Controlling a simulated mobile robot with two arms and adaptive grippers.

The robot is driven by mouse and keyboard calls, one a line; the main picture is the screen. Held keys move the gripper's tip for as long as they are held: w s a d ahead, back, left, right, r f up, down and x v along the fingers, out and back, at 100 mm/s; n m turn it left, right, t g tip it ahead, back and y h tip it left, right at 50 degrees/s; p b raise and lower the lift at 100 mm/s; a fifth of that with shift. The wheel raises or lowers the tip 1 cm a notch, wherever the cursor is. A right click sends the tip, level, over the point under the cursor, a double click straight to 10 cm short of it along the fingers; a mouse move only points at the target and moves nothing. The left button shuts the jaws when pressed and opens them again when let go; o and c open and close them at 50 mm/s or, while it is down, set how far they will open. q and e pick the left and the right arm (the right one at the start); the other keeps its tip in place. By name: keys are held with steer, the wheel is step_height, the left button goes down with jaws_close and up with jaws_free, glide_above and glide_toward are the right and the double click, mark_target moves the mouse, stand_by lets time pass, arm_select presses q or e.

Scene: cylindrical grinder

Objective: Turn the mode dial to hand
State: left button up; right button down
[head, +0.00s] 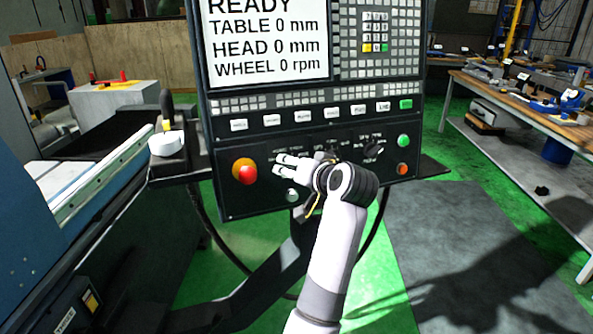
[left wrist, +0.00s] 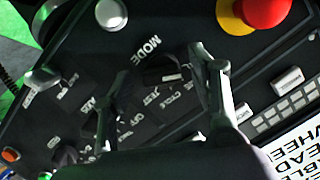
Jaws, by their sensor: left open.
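The mode dial (left wrist: 165,76) is a black knob on the dark control panel, beside the printed word MODE in the left wrist view. In the head view my left gripper (head: 281,164) is in front of the panel's lower part and hides the dial. The left wrist view shows my left gripper (left wrist: 163,88) open, with one finger on each side of the dial. I cannot tell whether the fingers touch it. The small labels around the dial are too blurred to tell which setting it points to. My right gripper is in neither view.
A red emergency stop (head: 244,171) on a yellow base is just left of my gripper. A pale round button (head: 292,195) is just below. Another black dial (head: 374,150), a green button (head: 403,141) and an orange button (head: 402,169) are to the right. The screen (head: 265,45) reads READY.

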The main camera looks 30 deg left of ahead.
arm_select(q)
step_height(320, 180, up, 10)
stand_by(0.6)
stand_by(0.4)
